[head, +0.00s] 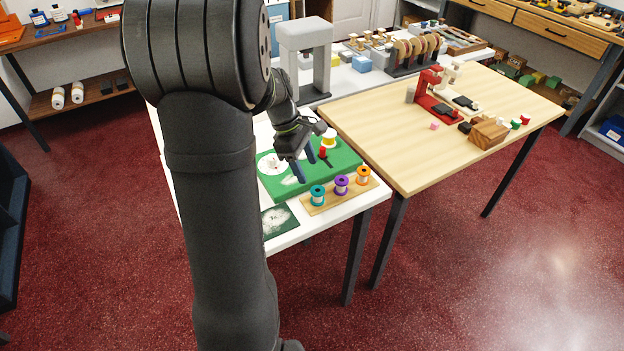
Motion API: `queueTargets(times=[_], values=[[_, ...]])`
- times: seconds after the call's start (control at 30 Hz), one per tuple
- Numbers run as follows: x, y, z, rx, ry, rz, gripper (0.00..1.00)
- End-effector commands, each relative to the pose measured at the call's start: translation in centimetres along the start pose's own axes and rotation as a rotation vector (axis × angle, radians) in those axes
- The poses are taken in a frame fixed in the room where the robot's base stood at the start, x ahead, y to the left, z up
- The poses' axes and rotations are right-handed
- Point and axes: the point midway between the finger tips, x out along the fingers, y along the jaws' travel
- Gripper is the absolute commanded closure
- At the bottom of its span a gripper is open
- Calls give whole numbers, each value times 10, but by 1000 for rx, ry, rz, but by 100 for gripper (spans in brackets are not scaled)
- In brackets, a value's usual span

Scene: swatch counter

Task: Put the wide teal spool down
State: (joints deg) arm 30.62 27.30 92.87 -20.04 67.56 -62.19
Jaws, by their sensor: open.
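A teal spool (318,195) stands upright at the left end of a wooden strip (348,196) near the front of the white table. A purple spool (341,185) and an orange spool (363,175) stand in a row to its right. My gripper (305,168) is open, with its dark fingers pointing down over the green mat (345,159), just behind and left of the teal spool. I see nothing between the fingers, and they look apart from the teal spool.
A white disc (271,163) is on the mat. A dark green card (279,221) lies in front. A wooden table (400,150) adjoins on the right, its near part clear.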

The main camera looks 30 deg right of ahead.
Motion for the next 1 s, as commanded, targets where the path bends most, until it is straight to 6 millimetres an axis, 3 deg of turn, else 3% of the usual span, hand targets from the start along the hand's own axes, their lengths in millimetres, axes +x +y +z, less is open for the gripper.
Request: queueTargets(times=[0.2,0.63,0.77,1.0], values=[[-23,0,0,0,0,1,43],[-24,0,0,0,0,-1,43],[-13,0,0,0,-1,-2,43],[30,0,0,-1,-1,-5,43]])
